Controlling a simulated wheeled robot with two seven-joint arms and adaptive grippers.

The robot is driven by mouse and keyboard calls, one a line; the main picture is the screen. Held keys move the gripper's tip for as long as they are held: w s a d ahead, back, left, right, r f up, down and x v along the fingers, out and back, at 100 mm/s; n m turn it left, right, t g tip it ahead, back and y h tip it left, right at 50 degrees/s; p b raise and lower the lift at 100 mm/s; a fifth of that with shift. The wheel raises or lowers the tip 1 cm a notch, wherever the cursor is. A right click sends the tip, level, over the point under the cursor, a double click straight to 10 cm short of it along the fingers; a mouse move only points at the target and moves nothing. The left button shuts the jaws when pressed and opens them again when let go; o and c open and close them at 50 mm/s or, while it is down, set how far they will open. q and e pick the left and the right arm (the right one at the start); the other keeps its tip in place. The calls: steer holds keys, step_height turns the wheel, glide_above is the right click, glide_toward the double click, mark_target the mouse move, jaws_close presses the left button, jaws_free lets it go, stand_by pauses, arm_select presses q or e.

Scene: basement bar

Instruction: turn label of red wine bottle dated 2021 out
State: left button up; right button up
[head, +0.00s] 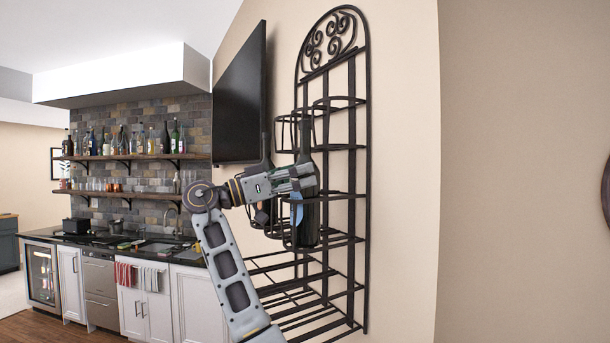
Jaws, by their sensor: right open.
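A dark wine bottle (309,212) stands upright in a black metal wall rack (351,112). A pale blue patch, perhaps its label, shows on its left side; I cannot read a date. A second dark bottle (266,153) stands in the rack to the left, partly hidden behind my arm. My right gripper (307,181) is open at the nearer bottle's upper body and overlaps it in the picture; I cannot tell whether it touches. My left gripper is not in view.
A black wall screen (241,98) hangs left of the rack. Further back are shelves of bottles (124,157) above a dark counter with white cabinets (187,300). Lower rack rows look empty.

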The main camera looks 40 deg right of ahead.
steer(key=r+p+v, duration=0.2)
steer(key=v, duration=0.8)
steer(key=shift+a+r+p, duration=0.15)
steer(key=shift+a+p, duration=0.05)
steer(key=shift+p, duration=0.1)
stand_by(0.5)
stand_by(0.6)
